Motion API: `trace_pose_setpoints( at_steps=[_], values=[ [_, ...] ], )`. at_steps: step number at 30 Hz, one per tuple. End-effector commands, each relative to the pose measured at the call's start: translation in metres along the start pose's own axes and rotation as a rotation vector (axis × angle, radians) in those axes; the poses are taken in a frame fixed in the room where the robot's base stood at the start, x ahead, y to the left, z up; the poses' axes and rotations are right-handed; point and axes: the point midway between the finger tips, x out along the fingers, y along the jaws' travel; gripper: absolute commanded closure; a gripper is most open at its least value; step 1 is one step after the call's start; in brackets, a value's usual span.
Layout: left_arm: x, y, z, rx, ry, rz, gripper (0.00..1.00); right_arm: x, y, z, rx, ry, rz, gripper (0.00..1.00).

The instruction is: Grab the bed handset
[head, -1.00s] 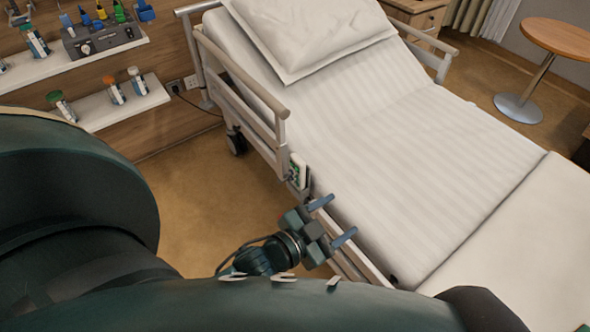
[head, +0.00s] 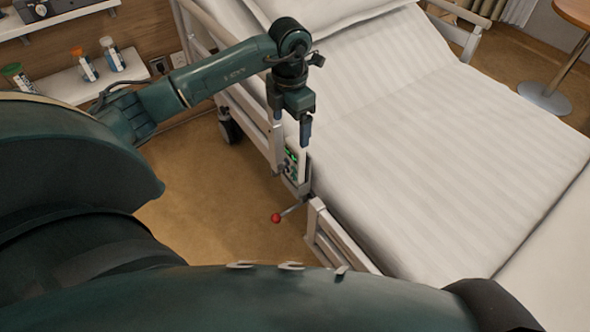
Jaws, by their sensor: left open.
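The bed handset (head: 291,164) is a pale panel with green-lit buttons. It sits upright at the outer side of the bed, near the end of the upper side rail. My left gripper (head: 292,130) is open and points down just above the handset, with one finger to each side of its top in the picture. My right gripper is out of view.
The bed's upper side rail (head: 252,118) and lower side rail (head: 335,245) flank the handset. A lever with a red knob (head: 276,218) sticks out below it. Wall shelves (head: 75,87) with bottles stand at upper left. Floor beside the bed is clear.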

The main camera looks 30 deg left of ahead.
Motion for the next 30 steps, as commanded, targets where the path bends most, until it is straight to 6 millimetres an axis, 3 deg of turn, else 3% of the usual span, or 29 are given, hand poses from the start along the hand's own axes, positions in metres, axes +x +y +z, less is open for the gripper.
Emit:
trace_pose_setpoints(
  at_steps=[3,9,16,24,30],
  values=[
    [0.027,-0.002,0.0,0.001,0.005,-0.005,0.15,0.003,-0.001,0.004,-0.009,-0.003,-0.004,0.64],
    [0.059,-0.003,0.001,0.003,0.001,-0.008,0.15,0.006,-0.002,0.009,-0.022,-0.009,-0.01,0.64],
    [0.074,-0.001,0.005,0.003,-0.001,-0.007,0.15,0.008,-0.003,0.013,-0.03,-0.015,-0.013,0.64],
    [0.112,0.004,0.016,0.003,0.001,-0.008,0.15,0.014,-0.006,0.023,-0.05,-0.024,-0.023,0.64],
    [0.119,0.004,0.016,0.004,-0.003,-0.007,0.15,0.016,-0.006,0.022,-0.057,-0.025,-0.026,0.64]
  ],
)
